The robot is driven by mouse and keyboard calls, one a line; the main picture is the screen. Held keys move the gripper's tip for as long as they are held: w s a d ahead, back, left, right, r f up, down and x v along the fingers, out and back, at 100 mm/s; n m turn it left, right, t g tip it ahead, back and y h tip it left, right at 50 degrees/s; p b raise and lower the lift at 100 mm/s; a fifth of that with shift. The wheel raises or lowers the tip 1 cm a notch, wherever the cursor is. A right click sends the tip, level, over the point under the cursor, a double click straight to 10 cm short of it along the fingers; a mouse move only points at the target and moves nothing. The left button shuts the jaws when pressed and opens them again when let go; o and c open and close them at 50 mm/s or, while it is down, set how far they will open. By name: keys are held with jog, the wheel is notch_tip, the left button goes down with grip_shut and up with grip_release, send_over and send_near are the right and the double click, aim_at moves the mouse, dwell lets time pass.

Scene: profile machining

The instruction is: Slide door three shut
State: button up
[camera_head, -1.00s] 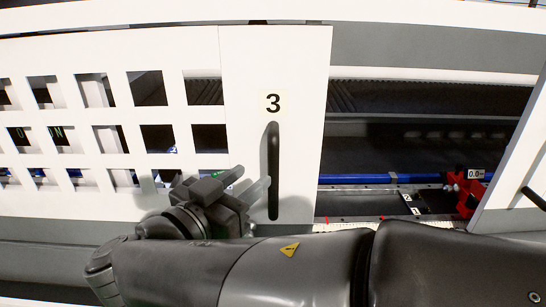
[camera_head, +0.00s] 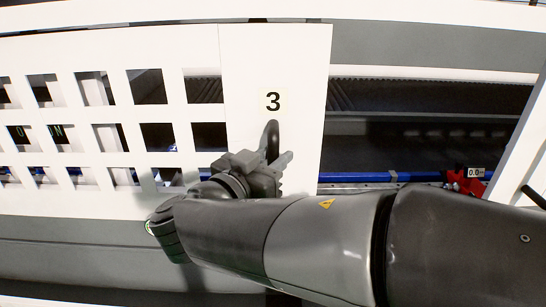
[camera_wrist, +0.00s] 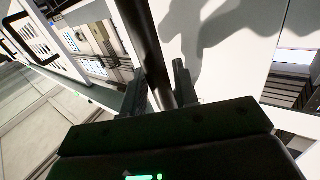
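Door three (camera_head: 300,60) is a white sliding panel with a "3" label and a square-holed grille to its left. It stands open, with a wide gap on its right side. Its black upright bar handle (camera_head: 272,135) is partly hidden behind my gripper (camera_head: 275,160). In the wrist view the handle (camera_wrist: 145,40) runs down between the two fingers of my gripper (camera_wrist: 160,85). The fingers are apart, one on each side of the bar. I cannot tell whether either finger touches it.
Through the gap a dark machine interior shows, with a blue rail (camera_head: 360,178) and a red unit (camera_head: 468,183) bearing a small display. Another white panel (camera_head: 515,150) with a dark handle stands at the far right. My arm crosses the lower front.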

grip_shut()
jog(key=d, duration=4.9)
jog(key=shift+d, duration=0.4)
jog(key=shift+o, duration=1.4)
grip_release()
jog(key=shift+a, duration=0.1)
jog(key=v, duration=1)
jog(key=shift+s+a, duration=0.25)
jog(key=shift+s, duration=0.1)
